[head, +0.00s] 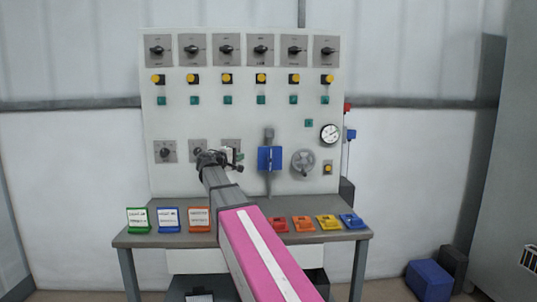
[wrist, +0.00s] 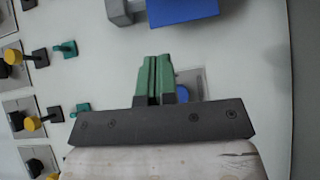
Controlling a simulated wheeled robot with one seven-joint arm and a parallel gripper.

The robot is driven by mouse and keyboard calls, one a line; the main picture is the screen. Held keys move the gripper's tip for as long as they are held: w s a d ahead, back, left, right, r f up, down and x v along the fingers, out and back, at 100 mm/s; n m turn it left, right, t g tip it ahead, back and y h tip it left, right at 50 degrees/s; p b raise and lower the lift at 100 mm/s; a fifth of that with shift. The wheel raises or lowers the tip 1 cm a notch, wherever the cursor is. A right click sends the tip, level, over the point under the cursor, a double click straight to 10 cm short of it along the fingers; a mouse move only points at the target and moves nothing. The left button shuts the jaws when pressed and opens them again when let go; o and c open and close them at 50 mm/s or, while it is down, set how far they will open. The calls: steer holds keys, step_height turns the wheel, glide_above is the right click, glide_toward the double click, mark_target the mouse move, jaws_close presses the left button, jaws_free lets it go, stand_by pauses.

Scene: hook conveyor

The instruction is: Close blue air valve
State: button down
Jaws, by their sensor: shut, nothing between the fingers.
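A small blue fitting (head: 351,134) sticks out at the panel's right edge, below a small red one (head: 347,107); it looks like the blue air valve, but its handle position is too small to tell. My gripper (head: 239,157) is in front of the panel, well left of it. In the wrist view my green fingers (wrist: 153,78) are shut together and empty. Just beside them, a blue round part (wrist: 182,93) on a grey plate is partly hidden by my gripper. A blue box (head: 269,158) hangs on the panel right of my gripper; it also shows in the wrist view (wrist: 183,10).
The white panel (head: 210,118) carries black rotary switches, yellow buttons, a gauge (head: 330,133) and a grey handwheel (head: 303,162). The grey table (head: 190,236) below holds several coloured card stands and blocks. A blue bin (head: 430,279) stands on the floor at right.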

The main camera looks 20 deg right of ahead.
mark_target(271, 160)
steer(key=s+d+x, duration=0.1)
steer(key=s+x, duration=0.1)
steer(key=x, duration=1)
steer(key=shift+d, duration=0.5)
steer(key=shift+f, duration=0.1)
